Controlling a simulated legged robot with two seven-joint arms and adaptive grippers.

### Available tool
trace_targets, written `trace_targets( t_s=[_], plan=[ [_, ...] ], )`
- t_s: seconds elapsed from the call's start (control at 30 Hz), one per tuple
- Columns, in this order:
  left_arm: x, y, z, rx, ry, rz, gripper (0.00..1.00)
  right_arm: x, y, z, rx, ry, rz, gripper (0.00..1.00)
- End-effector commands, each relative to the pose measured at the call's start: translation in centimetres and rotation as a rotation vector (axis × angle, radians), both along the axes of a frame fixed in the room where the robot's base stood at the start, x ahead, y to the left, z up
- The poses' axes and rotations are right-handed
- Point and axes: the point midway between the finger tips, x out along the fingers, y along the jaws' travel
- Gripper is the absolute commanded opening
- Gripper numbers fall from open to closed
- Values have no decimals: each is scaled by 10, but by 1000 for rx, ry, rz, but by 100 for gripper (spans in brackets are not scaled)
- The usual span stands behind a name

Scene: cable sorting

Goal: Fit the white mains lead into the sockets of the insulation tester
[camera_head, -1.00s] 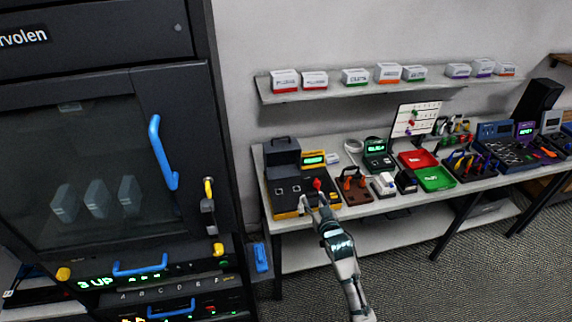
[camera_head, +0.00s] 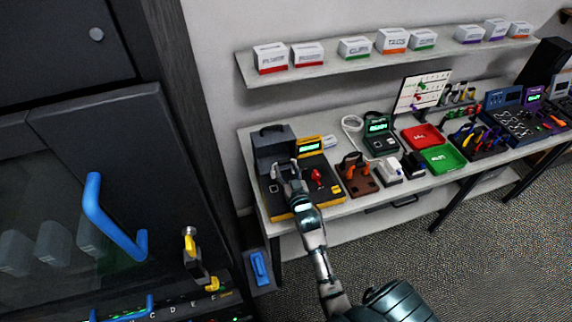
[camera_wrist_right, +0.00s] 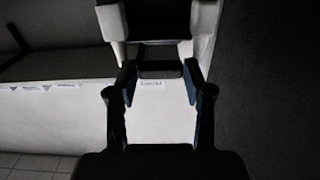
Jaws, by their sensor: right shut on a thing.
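The insulation tester appears to be the dark unit (camera_head: 268,206) with a yellow lower edge, a lit yellow display and a red knob, at the bench's left end. My right gripper (camera_head: 287,176) is over the left part of its panel. It is shut on what seems to be an end of the white mains lead, though its fingers hide most of it. I cannot tell whether that end is in a socket. In the dark right wrist view, the two fingers (camera_wrist_right: 160,82) show with a labelled pale surface between them. My left gripper is not in view.
A dark cabinet with a blue handle (camera_head: 110,222) is at left.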

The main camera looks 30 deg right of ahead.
Motion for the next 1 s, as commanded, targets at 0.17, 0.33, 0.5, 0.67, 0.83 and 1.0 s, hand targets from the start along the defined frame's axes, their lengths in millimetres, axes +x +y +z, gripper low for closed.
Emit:
trace_targets(
  t_s=[0.17, 0.33, 0.5, 0.67, 0.83, 1.0],
  plan=[
    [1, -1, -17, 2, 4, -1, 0, 3, -2, -18, 3, 2, 1, 0],
    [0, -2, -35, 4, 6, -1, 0, 3, -4, -35, 5, 3, 1, 0],
    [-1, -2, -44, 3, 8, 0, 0, 2, -5, -47, 6, 4, 1, 0],
    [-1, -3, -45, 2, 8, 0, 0, 3, -4, -52, 4, 1, 1, 0],
    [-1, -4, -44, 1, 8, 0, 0, 3, -2, -52, 2, 1, 1, 0],
    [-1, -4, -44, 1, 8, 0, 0, 3, -2, -52, 3, 1, 1, 0]
  ],
)
